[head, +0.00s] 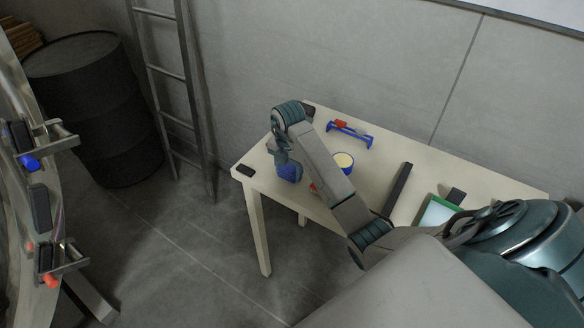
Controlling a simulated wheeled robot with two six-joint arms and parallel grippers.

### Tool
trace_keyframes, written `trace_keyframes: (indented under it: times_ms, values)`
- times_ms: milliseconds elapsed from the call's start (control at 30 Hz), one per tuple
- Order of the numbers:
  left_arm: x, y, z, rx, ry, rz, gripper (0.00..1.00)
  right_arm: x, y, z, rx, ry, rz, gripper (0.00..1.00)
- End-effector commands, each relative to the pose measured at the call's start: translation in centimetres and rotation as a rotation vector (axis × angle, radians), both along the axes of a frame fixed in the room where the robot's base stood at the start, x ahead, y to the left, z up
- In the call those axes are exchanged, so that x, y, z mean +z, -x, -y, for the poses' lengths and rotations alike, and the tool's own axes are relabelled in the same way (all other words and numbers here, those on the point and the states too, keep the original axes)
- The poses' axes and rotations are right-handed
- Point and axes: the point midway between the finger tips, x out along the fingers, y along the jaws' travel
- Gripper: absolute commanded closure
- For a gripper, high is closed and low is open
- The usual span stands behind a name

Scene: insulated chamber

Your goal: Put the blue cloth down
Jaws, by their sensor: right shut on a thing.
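The blue cloth (290,174) is a small blue bundle near the left end of the table (247,168). My right gripper (284,164) points down just above it and is shut on it. My own wrist and forearm hide part of the jaws. I cannot tell whether the cloth touches the tabletop. My left gripper is not in view.
A blue tub with pale contents (343,161) stands right of my forearm. A blue rack with a red item (350,134) lies behind. A black bar (399,186) and a green-edged tray (437,212) lie further right. A dark block (245,170) sits at the left corner.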

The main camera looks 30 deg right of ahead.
Motion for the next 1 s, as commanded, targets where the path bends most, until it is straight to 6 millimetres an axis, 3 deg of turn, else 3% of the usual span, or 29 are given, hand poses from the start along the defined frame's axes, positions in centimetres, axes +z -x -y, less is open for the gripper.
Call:
trace_keyframes:
  times_ms: [233,267,333,367,767,1000]
  values:
    - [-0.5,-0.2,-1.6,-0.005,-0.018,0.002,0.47,-0.6,0.0,0.0,0.001,-0.001,0.001,0.64]
    - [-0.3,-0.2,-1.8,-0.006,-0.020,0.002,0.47,-0.4,0.0,0.0,0.001,0.000,0.001,0.40]
    - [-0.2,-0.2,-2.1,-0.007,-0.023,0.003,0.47,-0.3,0.0,0.0,0.001,0.000,0.001,0.26]
    - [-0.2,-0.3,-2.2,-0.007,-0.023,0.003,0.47,-0.3,0.0,0.0,0.001,0.000,0.001,0.24]
    - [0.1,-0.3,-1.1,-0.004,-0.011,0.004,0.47,0.1,-0.1,0.0,0.001,-0.001,0.002,0.24]
    - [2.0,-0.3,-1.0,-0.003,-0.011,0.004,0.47,3.4,-0.1,0.0,0.001,-0.001,0.004,0.24]
